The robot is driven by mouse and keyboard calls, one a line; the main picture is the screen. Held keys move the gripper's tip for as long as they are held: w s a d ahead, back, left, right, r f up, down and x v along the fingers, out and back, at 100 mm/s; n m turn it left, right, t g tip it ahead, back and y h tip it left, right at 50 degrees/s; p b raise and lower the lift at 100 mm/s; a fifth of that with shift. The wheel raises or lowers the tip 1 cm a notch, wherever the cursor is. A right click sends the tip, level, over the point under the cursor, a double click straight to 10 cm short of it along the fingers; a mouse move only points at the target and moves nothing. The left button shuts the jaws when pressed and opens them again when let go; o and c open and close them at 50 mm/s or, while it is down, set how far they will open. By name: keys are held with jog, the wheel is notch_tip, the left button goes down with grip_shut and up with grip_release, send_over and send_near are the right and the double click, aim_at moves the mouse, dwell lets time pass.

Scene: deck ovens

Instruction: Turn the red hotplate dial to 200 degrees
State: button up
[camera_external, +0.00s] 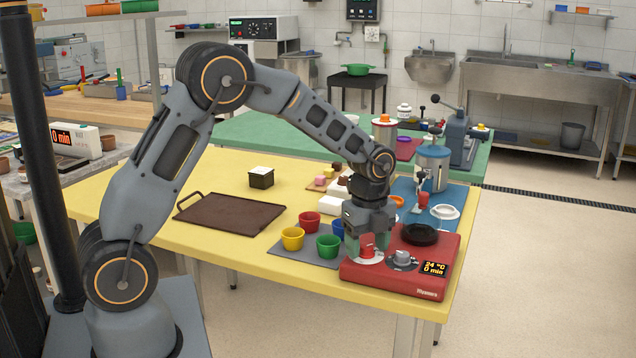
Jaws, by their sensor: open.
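The red hotplate (385,280) stands at the front right corner of the yellow table. Its red dial (367,252) sits on a pale round scale at the left of the top face, with a grey dial (403,257) to its right. The display (434,268) reads 24 °C and 0 min. My gripper (368,243) points down over the red dial, open, with its greenish fingers on either side of it. I cannot tell whether the fingers touch the dial. The dial's scale marks are too small to read.
A black round plate (419,235) sits on the hotplate behind the dials. Red, yellow, green and blue cups stand on a grey mat (290,249) just left. A brown tray (230,214) lies farther left. A blue mat behind holds a grey-blue canister (432,168).

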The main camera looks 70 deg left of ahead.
aim_at(368, 246)
notch_tip(368, 246, up, 14)
dwell(0.6)
jog(key=shift+f, duration=0.1)
dwell(0.4)
jog(key=s+d+n+t, duration=0.1)
jog(key=s+d+n, duration=0.3)
jog(key=s+n, duration=0.4)
jog(key=s+d+n+t, duration=0.2)
jog(key=s+n, duration=0.7)
jog(key=s, duration=0.5)
jog(key=shift+d+t+p, duration=0.3)
jog(key=shift+d+p, duration=0.15)
jog(key=shift+d, duration=0.4)
dwell(0.9)
